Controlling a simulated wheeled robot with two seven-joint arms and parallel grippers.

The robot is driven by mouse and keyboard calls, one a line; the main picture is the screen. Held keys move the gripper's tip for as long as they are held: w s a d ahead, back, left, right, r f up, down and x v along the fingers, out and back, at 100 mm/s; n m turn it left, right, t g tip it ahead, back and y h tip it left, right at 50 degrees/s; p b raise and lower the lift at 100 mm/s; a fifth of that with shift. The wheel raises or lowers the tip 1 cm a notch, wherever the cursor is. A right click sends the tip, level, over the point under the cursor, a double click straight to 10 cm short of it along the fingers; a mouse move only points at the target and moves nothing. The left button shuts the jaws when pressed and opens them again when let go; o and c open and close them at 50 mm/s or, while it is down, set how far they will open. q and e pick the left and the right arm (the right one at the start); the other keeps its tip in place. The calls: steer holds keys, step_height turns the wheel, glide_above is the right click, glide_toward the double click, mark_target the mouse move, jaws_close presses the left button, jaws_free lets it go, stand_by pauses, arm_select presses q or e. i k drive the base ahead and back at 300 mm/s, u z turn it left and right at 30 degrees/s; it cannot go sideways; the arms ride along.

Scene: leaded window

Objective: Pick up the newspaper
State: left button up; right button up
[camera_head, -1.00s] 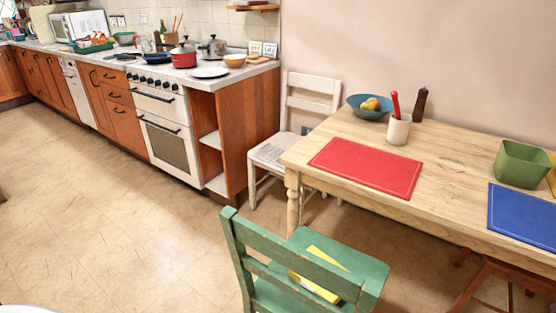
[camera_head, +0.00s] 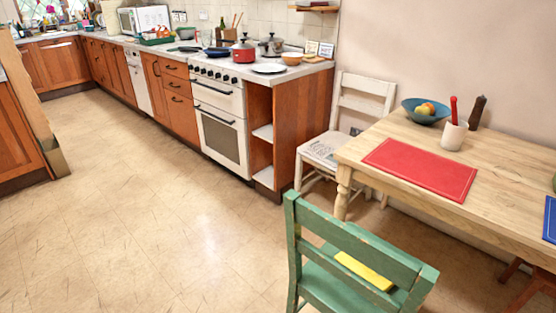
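A newspaper (camera_head: 326,151) with printed text appears to lie flat on the seat of the white chair (camera_head: 362,97), between the cabinet end and the wooden table. The chair's seat is partly hidden by the table corner. Neither of my grippers shows in the head view.
The wooden table (camera_head: 500,165) holds a red mat (camera_head: 420,169), a blue fruit bowl (camera_head: 412,114) and a white pot (camera_head: 453,136). A green chair (camera_head: 350,245) with a yellow item (camera_head: 363,271) stands in front. The floor (camera_head: 150,200) at left is clear.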

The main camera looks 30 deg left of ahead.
mark_target(319, 152)
steer(key=u, duration=1.85)
steer(key=i, duration=2.75)
steer(key=z, duration=1)
steer(key=i, duration=1.3)
steer(key=z, duration=0.85)
